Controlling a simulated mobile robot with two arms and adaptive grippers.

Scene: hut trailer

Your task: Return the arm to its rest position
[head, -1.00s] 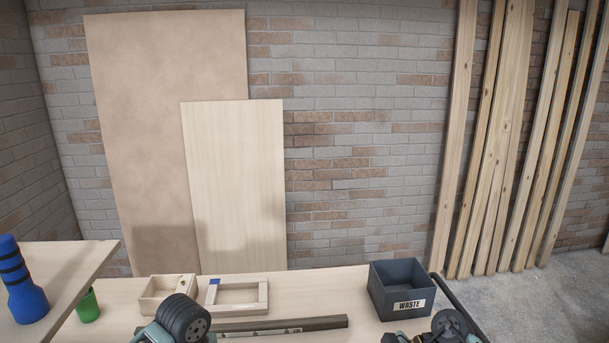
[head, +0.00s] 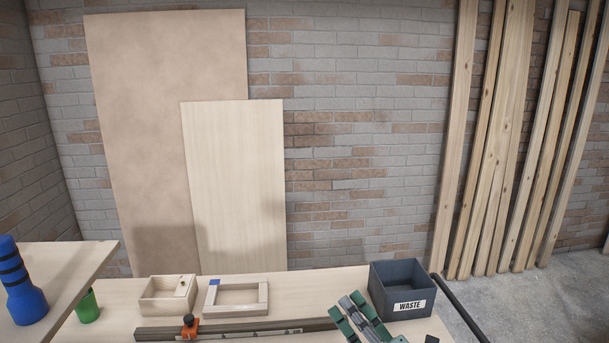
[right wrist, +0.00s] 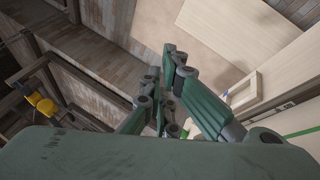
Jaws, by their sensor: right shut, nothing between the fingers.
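My right gripper (head: 350,306) shows at the bottom of the head view, right of centre. Its green and grey fingers point up over the workbench (head: 115,320), left of the waste box. In the right wrist view, the fingers of the gripper (right wrist: 175,58) are together with nothing held between them. My left gripper is not in view.
A dark grey WASTE box (head: 401,289) stands at the bench's right. A small wooden box (head: 155,305), a wooden frame (head: 237,311) and a long bar with an orange clamp (head: 189,329) lie on the bench. A green cup (head: 88,306) and a blue bottle (head: 25,301) are left.

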